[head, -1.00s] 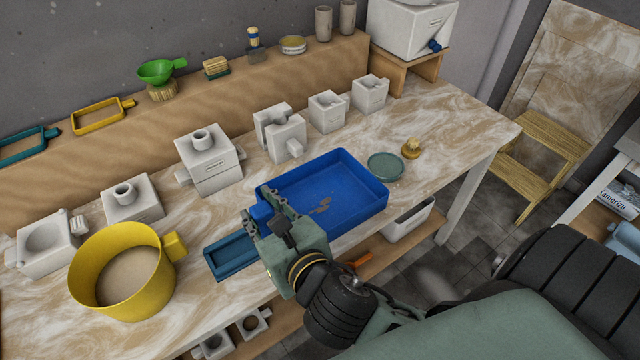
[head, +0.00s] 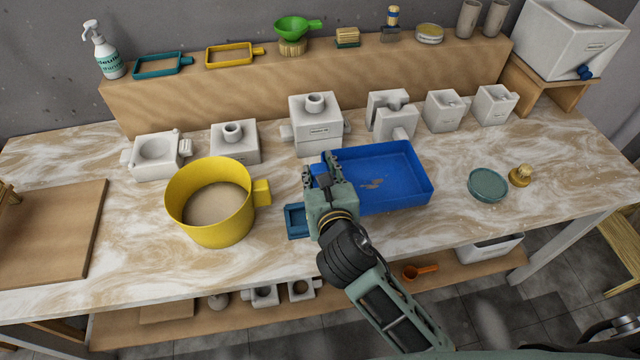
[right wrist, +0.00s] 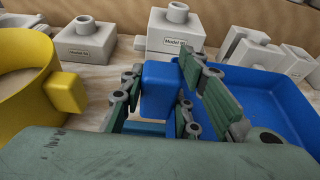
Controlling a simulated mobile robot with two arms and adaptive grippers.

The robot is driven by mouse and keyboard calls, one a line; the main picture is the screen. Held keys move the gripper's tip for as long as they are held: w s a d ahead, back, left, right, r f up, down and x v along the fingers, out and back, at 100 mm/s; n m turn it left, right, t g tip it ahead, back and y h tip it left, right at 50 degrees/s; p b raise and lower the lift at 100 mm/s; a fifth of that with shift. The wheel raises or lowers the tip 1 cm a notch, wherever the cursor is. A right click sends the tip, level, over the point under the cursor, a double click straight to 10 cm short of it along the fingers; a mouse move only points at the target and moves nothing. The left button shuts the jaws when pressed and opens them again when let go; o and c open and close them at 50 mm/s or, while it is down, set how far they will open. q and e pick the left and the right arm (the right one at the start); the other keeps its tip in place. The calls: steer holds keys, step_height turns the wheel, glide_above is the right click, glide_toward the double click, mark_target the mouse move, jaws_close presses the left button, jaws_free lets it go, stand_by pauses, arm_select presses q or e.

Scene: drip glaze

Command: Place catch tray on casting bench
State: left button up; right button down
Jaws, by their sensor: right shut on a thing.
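The catch tray is a wide blue rectangular tray (head: 412,200) with raised walls and a few brown marks on its floor. In the head view it is over the middle of the casting bench (head: 130,255), and looks about level. I cannot tell whether its underside touches the bench top. My right gripper (head: 324,172) is shut on the tray's left end. In the right wrist view the fingers (right wrist: 160,95) sit at the tray's left wall, and the tray (right wrist: 265,100) extends right. The gripper hides part of that end. My left gripper is not in view.
A yellow bucket (head: 180,206) stands left of the tray, and a small dark-blue tray (head: 296,222) lies by my gripper. White moulds (head: 316,142) line the back. Bench front right is clear.

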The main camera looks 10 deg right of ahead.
steer(key=shift+f, duration=2.05)
steer(key=shift+f, duration=0.3)
steer(key=c, duration=1.3)
jaws_free()
steer(key=shift+c, duration=0.2)
steer(key=shift+r, duration=0.25)
steer(key=shift+s+r, duration=0.2)
steer(key=shift+s, duration=0.15)
steer(key=b+v, duration=0.1)
steer(key=v, duration=1)
steer(key=shift+s, duration=0.2)
